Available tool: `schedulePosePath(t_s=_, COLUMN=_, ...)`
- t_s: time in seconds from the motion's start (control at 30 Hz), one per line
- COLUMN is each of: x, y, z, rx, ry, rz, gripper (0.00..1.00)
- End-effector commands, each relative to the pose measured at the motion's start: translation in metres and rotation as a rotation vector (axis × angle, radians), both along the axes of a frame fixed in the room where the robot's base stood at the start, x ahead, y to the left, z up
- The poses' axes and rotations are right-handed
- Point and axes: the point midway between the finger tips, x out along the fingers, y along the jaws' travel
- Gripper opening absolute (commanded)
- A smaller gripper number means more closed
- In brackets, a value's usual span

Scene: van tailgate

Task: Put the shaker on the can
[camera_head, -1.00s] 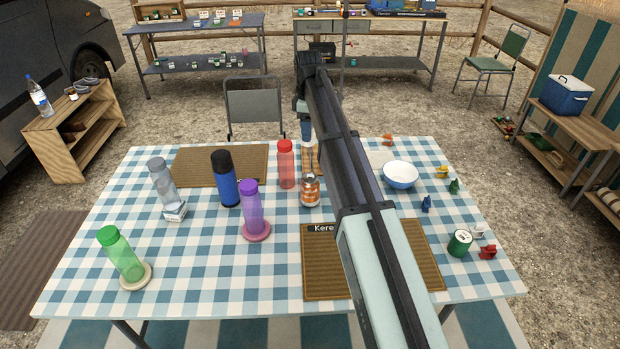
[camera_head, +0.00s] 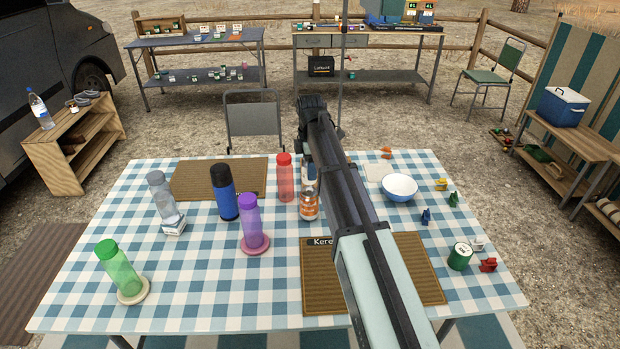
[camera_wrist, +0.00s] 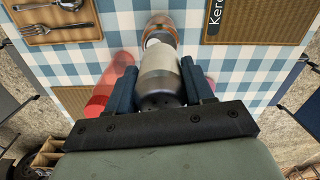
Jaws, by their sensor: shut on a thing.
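The shaker (camera_wrist: 160,72) is a pale bottle with a grey holed cap. My gripper (camera_wrist: 163,84) is shut around it near the cap, seen in the wrist view. The shaker also shows in the head view (camera_head: 309,174), upright or nearly so, directly above the can in the picture. The can (camera_head: 309,207) is orange and white and stands on the checked tablecloth. In the wrist view the can (camera_wrist: 161,22) shows beyond the shaker's far end, which hides part of it. I cannot tell whether shaker and can touch. My forearm hides much of the gripper in the head view.
A red bottle (camera_head: 285,178) stands close to the left of the can. A purple bottle (camera_head: 252,224) and a blue bottle (camera_head: 224,196) stand further left. A brown mat (camera_head: 322,282) lies in front, and a white-blue bowl (camera_head: 399,187) is at the right.

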Motion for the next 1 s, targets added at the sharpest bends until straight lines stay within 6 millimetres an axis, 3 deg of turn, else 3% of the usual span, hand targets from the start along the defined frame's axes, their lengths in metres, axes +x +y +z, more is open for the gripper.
schedulePosePath(t_s=0.4, x=0.000, y=0.000, z=-0.039, rx=0.000, ry=0.001, rz=-0.001, gripper=0.19)
schedulePosePath(t_s=0.8, x=0.000, y=0.000, z=-0.043, rx=0.000, ry=0.000, rz=-0.001, gripper=0.19)
schedulePosePath(t_s=0.83, x=0.000, y=0.000, z=-0.043, rx=0.000, ry=0.000, rz=-0.001, gripper=0.53)
schedulePosePath(t_s=1.0, x=0.000, y=0.000, z=-0.043, rx=0.000, ry=0.000, rz=-0.001, gripper=0.69)
